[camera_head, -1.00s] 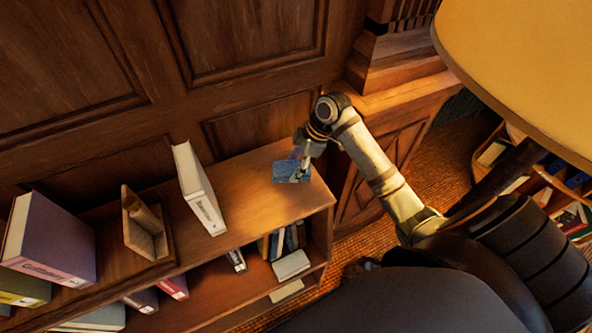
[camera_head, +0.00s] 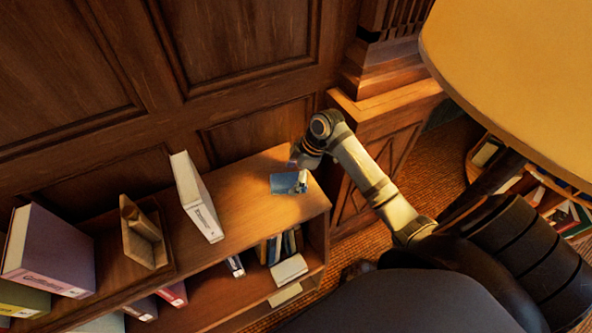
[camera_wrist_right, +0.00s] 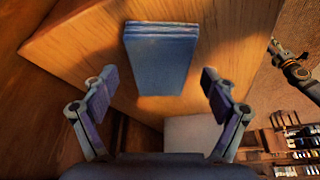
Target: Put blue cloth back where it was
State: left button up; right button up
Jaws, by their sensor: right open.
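The blue cloth (camera_head: 285,183) is folded into a flat rectangle and lies on top of the wooden bookshelf (camera_head: 262,222), near its right end. My right gripper (camera_head: 302,181) is at the cloth's right side in the head view. In the right wrist view, the gripper (camera_wrist_right: 160,90) is open, its two fingers apart. The folded cloth (camera_wrist_right: 158,58) shows between and beyond the fingertips, with a gap to each finger. Nothing is held. My left gripper is not in view.
A white upright book (camera_head: 196,196), a wooden bookend (camera_head: 143,235) and a purple book (camera_head: 47,252) stand on the shelf top to the left. A wood-panelled wall (camera_head: 235,40) rises behind. A round yellow table or lampshade (camera_head: 515,75) is at upper right.

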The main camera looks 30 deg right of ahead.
jog(key=b+v, duration=0.2)
jog(key=v, duration=0.9)
jog(key=shift+r, duration=0.3)
jog(key=shift+s+f, duration=0.1)
